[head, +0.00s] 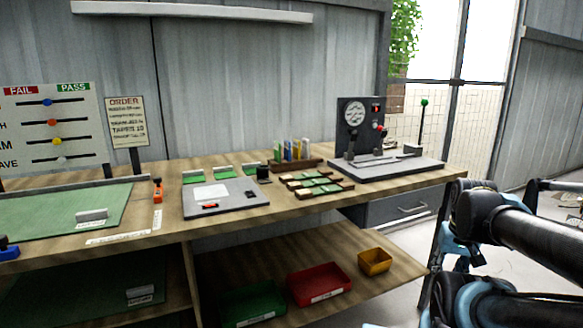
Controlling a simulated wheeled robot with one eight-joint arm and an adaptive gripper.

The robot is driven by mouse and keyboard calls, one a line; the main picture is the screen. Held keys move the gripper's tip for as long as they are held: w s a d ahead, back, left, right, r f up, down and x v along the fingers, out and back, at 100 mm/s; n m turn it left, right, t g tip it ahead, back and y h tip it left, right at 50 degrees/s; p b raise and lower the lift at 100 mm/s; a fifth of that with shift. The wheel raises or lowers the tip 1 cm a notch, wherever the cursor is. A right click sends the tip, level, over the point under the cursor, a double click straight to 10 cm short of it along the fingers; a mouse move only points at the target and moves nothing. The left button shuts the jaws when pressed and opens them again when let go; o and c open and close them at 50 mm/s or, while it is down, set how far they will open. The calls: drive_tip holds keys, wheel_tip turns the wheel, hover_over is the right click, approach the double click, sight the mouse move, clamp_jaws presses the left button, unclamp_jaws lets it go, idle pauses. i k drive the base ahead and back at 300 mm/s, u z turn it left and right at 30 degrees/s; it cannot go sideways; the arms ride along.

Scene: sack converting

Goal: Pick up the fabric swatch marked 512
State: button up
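Several small green pieces with pale labels, possibly fabric swatches, stand along the back of the bench; one is the left green piece (193,177). More pale and green pieces (318,182) lie in rows on dark strips right of the bench's middle. Upright coloured cards (292,150) stand in a wooden rack behind them. No number 512 is legible, so I cannot tell which one is the marked swatch. Dark links of my arm fill the lower right, off the bench's right end. My gripper's fingertips are not visible.
A grey plate (240,201) lies mid-bench. A dark gauge stand (360,125) rises at the right end of the wooden bench (300,207). A green mat (60,212) covers the left. Green (250,301), red (318,284) and yellow (375,261) bins sit on the lower shelf.

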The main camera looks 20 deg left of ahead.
sight(250, 169)
drive_tip(key=z, duration=0.15)
drive_tip(key=k, duration=1.35)
drive_tip(key=u, duration=1.2)
drive_tip(key=i, duration=1.05)
drive_tip(key=z, duration=0.05)
